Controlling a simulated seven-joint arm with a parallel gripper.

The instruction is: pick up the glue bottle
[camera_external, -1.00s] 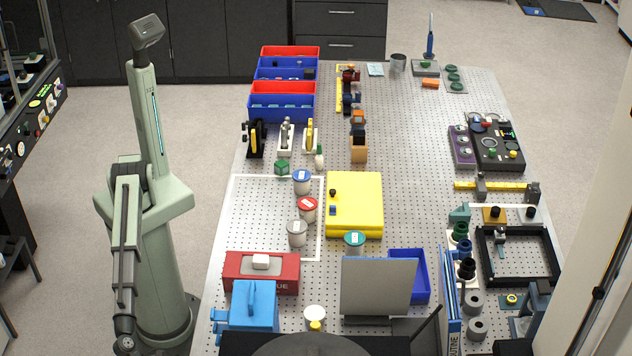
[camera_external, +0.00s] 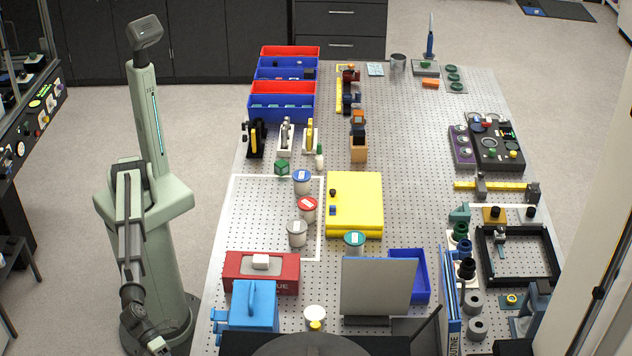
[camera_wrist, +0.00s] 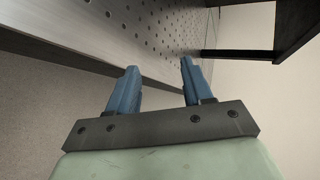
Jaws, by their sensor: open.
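A small white bottle with a dark green cap (camera_external: 319,157), which looks like the glue bottle, stands upright on the perforated table, left of centre, in the external view. It is beside a green cube and in front of a yellow-and-white holder. My gripper (camera_wrist: 158,80) is open and empty in the wrist view, its two blue fingers apart. In the external view my gripper hangs low at the bottom left, off the table's left side and far from the bottle. The bottle is not in the wrist view.
White, red and blue lidded jars (camera_external: 302,182) stand near the bottle, with a yellow case (camera_external: 354,205) to their right. A red box (camera_external: 262,272) and a blue case (camera_external: 252,306) stand at the near left. The table edge (camera_wrist: 150,75) runs close by my gripper.

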